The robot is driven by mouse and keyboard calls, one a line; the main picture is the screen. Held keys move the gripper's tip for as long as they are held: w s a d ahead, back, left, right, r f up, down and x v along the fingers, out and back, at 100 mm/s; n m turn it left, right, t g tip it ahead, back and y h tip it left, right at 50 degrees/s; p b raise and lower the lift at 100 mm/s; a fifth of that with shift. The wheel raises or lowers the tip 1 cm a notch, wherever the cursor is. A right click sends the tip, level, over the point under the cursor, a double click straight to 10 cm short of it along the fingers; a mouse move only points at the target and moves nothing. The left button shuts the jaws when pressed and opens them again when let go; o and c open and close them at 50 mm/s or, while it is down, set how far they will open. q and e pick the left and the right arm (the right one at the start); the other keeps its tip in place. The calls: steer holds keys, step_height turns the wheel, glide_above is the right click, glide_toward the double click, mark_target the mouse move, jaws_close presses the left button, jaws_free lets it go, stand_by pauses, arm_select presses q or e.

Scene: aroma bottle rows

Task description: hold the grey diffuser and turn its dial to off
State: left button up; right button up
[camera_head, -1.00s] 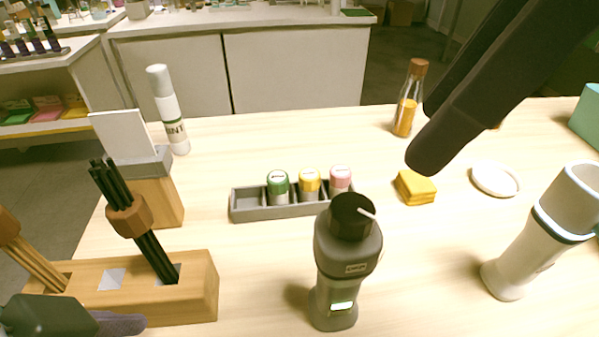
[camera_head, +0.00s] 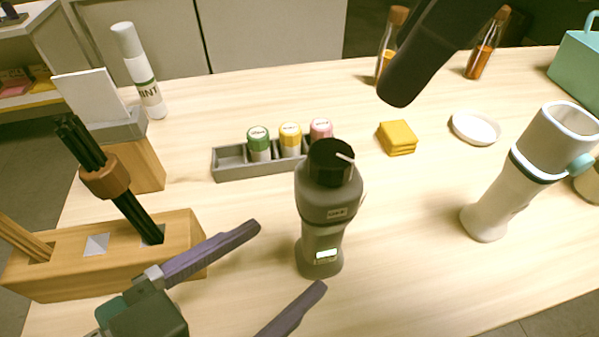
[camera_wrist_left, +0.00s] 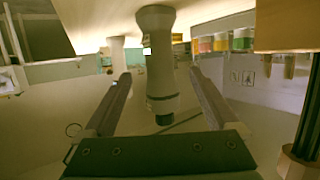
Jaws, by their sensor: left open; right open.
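The grey diffuser (camera_head: 327,205) stands upright on the table. Its black dial (camera_head: 330,160) is on top with a pale pointer toward the right, and a small lit greenish display (camera_head: 326,254) is low on its front. My left gripper (camera_head: 290,256) is open, its two purple-grey fingers apart, just in front and left of the diffuser. In the left wrist view the diffuser (camera_wrist_left: 158,55) appears upside down in the gap between the fingers, with no contact visible.
A grey tray (camera_head: 235,172) with green, yellow and pink capped bottles stands behind the diffuser. A wooden reed holder (camera_head: 100,270) is at left. Yellow pads (camera_head: 397,138) and a white dish (camera_head: 475,128) lie behind.

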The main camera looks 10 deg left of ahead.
mark_target(307, 239)
arm_select(q)
steer(key=x, duration=0.8)
